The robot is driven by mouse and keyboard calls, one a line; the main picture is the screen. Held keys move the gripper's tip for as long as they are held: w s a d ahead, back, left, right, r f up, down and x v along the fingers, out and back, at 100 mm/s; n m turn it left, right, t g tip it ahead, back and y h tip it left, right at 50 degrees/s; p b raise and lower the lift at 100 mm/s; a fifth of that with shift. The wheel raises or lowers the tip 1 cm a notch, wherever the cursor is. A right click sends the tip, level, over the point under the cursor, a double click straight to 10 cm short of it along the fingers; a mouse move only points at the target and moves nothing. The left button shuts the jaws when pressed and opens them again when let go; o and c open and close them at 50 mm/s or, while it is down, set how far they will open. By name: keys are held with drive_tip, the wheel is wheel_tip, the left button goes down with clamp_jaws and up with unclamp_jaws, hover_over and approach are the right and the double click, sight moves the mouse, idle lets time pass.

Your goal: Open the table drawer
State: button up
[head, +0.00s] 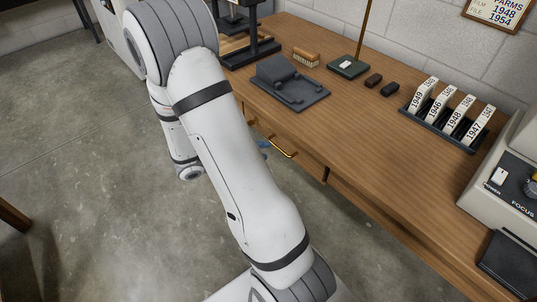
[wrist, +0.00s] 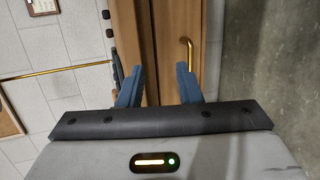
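The wooden table (head: 345,140) has a drawer (head: 308,165) in its front edge, with a brass bar handle (head: 283,150). The drawer front looks flush with the table, though my arm covers part of it. In the wrist view the drawer front (wrist: 166,45) runs up the middle and the brass handle (wrist: 190,45) stands beyond the right finger. My gripper (wrist: 158,85) is open and empty, its two blue fingers apart. The right finger overlaps the handle's lower part in the picture; I cannot tell whether they touch. In the head view only a bit of blue finger shows by the handle.
A machine with a focus knob (head: 510,175) stands right. Concrete floor (head: 75,170) lies open at left.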

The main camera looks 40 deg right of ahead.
drive_tip(key=w+f+n+t+h+b, duration=0.2)
drive_tip(key=w+f+t, duration=0.15)
drive_tip(key=f, duration=0.35)
drive_tip(key=d+f, duration=0.1)
drive_tip(key=d, duration=0.7)
drive_tip(key=shift+w+f, duration=0.35)
drive_tip(key=shift+f, duration=0.05)
clamp_jaws()
